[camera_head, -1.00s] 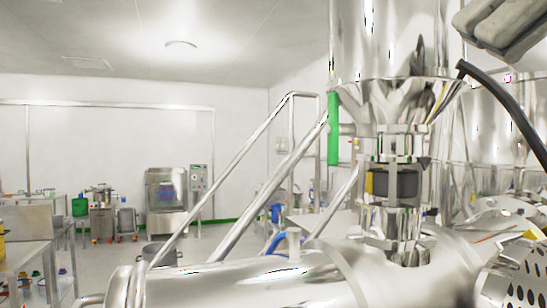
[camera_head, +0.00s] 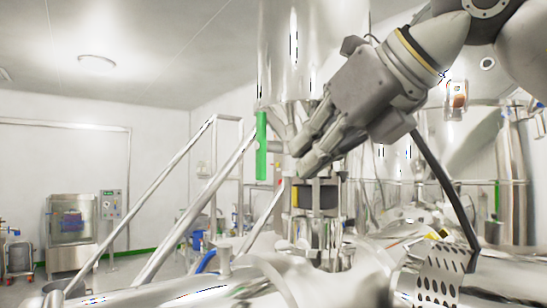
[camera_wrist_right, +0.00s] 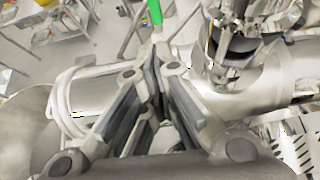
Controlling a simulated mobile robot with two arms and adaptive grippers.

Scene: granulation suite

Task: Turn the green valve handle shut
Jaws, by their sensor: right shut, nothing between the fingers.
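The green valve handle (camera_head: 261,146) hangs upright at the left of the steel valve assembly below the large vessel. My right gripper (camera_head: 301,162) reaches in from the upper right, just right of the handle and apart from it in the picture. Its fingers are shut with nothing between them. In the right wrist view the gripper fingers (camera_wrist_right: 153,75) come together in the middle, and the green handle (camera_wrist_right: 155,12) shows just beyond their tips at the top edge. The gripper covers part of the valve body. My left gripper is not in view.
Slanted steel rails (camera_head: 165,200) rise at the left. A perforated steel part (camera_head: 440,275) lies at the lower right.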

